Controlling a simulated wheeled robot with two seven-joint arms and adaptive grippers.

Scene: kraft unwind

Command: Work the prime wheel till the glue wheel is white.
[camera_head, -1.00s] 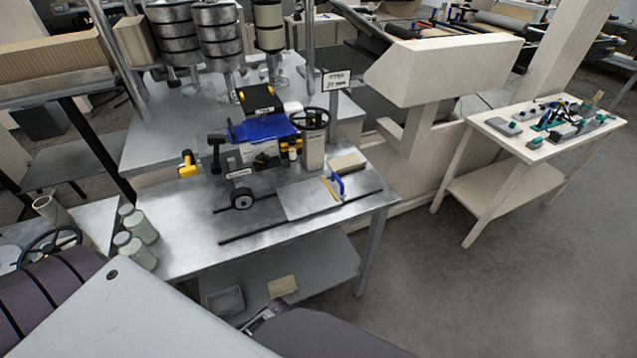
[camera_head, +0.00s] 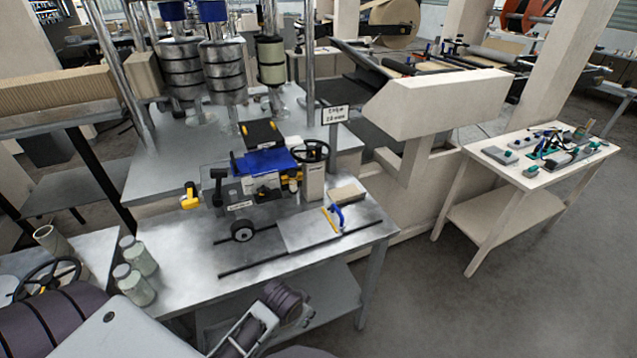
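The blue-topped taping unit (camera_head: 265,163) stands on the metal bench. A black spoked handwheel (camera_head: 315,151) sits on a pale post at its right; I take it for the prime wheel. A small wheel with a dark rim and pale hub (camera_head: 242,231) sits low at the unit's front; I take it for the glue wheel. Its rim looks dark, not white. My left gripper (camera_head: 287,301) shows at the lower middle, in front of the bench and well apart from both wheels. My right gripper is not in view.
The bench (camera_head: 180,262) has a tan block (camera_head: 347,192), a blue-and-yellow tool (camera_head: 335,215) and two dark rails. Pale green jars (camera_head: 137,255) stand at its left. Another handwheel (camera_head: 50,278) is at the left edge. A tool table (camera_head: 520,165) stands right; floor between is clear.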

